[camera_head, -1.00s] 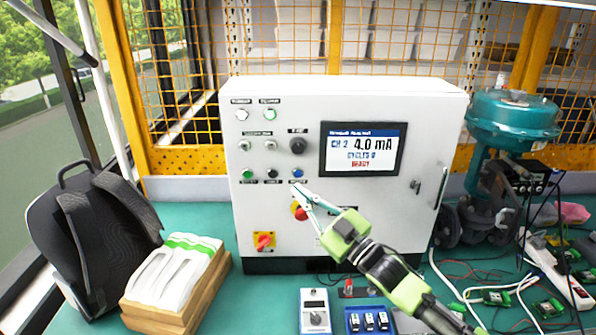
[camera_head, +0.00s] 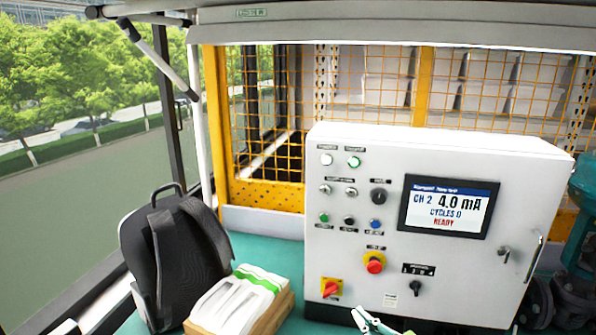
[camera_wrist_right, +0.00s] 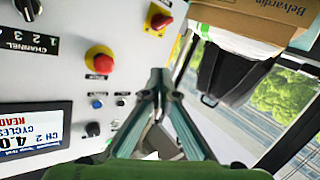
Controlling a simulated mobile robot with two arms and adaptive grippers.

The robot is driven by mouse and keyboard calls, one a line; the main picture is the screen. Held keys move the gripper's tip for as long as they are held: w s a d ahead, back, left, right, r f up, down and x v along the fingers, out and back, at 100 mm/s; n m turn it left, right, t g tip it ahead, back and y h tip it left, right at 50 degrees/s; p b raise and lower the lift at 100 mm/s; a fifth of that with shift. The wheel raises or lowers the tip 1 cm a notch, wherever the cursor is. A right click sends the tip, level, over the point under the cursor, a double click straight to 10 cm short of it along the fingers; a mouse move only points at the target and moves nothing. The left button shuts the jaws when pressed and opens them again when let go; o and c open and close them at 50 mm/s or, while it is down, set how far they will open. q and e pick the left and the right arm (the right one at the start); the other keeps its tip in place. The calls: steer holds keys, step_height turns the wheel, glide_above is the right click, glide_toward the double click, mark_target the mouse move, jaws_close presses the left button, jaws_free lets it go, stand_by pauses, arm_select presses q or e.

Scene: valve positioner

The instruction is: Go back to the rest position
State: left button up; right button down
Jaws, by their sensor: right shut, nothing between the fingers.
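My right gripper (camera_head: 368,320) shows only its tips at the bottom edge of the head view, below the white control box (camera_head: 385,160). In the right wrist view its fingers (camera_wrist_right: 160,78) are closed together, with nothing between them. The display (camera_head: 449,207) reads CH 2, 4.0 mA, CYCLES 0, READY. The red stop button (camera_head: 375,262) and blue button (camera_head: 375,225) are unobstructed. My left gripper is not in view.
The teal valve (camera_head: 584,190) is partly cut off at right. Yellow mesh fencing (camera_head: 277,110) stands behind. A brown carton (camera_wrist_right: 255,22) shows in the wrist view.

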steer(key=s+d+f+m+g+h, duration=0.15)
steer(key=s+f+g, duration=0.3)
steer(key=s, duration=0.65)
steer(key=s+d+f+m+g+h, duration=0.1)
steer(key=s+f+m+g+h, duration=0.15)
steer(key=s+f, duration=0.6)
steer(key=s+d+f+m+g+h, duration=0.1)
steer(key=s+d+f+g, duration=0.3)
steer(key=s, duration=0.9)
step_height(320, 180, down, 26)
steer(key=s+a+f+g+b, duration=0.1)
steer(key=s+a+g+b, duration=0.1)
steer(key=a, duration=0.1)
steer(key=s+d+f+g+b, duration=0.1)
steer(key=s+d+f+b, duration=0.1)
steer(key=s+f, duration=1.5)
steer(key=shift+d+f, duration=0.65)
steer(key=shift+d, duration=0.1)
